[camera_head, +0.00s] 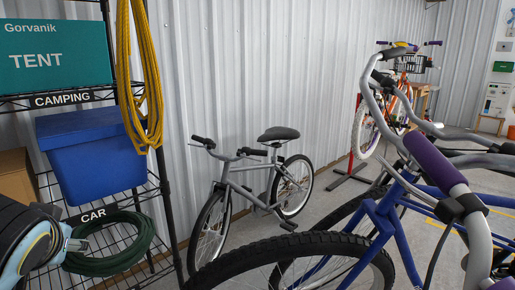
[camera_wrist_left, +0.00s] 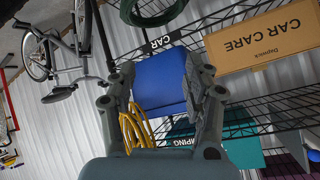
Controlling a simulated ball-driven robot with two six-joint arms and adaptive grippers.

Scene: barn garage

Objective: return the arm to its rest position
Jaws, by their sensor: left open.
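My left arm (camera_head: 30,245) shows at the lower left edge of the head view, in front of the wire shelf (camera_head: 160,190). In the left wrist view my left gripper (camera_wrist_left: 163,85) has its two dark fingers apart, with nothing held between them. A blue bin (camera_wrist_left: 160,85) shows behind the gap between the fingers; it also stands on the shelf in the head view (camera_head: 95,165). The wrist view is turned upside down. My right arm and gripper are in neither view.
The shelf also holds a teal TENT box (camera_head: 55,65), a yellow rope (camera_head: 145,75), a coiled green hose (camera_head: 110,245) and a CAR CARE box (camera_wrist_left: 265,40). A grey bicycle (camera_head: 255,190) stands by the wall. A blue bicycle (camera_head: 390,215) is close at right.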

